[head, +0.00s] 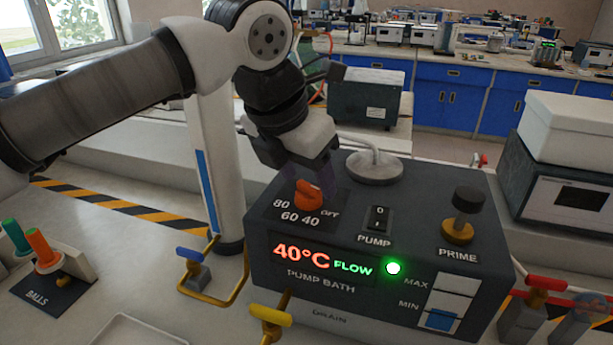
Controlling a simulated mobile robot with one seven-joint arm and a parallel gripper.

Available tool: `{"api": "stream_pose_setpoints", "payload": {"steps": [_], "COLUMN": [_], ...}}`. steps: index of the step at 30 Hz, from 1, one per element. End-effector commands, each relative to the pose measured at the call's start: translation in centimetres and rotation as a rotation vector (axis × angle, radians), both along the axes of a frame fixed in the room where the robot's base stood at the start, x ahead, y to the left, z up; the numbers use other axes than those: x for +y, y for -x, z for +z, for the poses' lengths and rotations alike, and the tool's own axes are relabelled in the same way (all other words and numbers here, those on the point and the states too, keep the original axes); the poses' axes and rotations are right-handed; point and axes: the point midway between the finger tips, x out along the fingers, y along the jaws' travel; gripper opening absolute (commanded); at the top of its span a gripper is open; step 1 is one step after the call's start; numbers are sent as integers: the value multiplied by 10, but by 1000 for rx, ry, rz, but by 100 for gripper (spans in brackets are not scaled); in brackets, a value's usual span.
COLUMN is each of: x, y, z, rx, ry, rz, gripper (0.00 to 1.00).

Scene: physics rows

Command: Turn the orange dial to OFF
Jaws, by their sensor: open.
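The orange dial (308,197) sits on the top left of the dark pump bath box (365,255). The labels 80, 60, 40 and OFF are printed around its front side. Where its pointer stands is too small to tell for sure. The display (322,261) reads 40°C in red and FLOW in green, and a green lamp (393,268) beside it is lit. My gripper (312,178) reaches down from above, just behind and over the dial. Its fingers are dark and blurred, open, and whether they touch the dial cannot be told.
A PUMP switch (378,218), a black and brass PRIME knob (464,214) and a round metal lid with a hose (375,167) share the box top. A white post (213,170) rises at the left, near my arm.

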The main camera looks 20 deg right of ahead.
Motion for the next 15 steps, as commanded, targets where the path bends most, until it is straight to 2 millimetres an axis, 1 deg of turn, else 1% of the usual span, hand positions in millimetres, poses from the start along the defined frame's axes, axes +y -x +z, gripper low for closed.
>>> {"api": "stream_pose_setpoints", "payload": {"steps": [9, 15], "x": [22, 34], "y": [15, 23], "z": [65, 100], "rx": [-3, -1], "ry": [2, 1], "rz": [2, 1], "gripper": [59, 59]}}
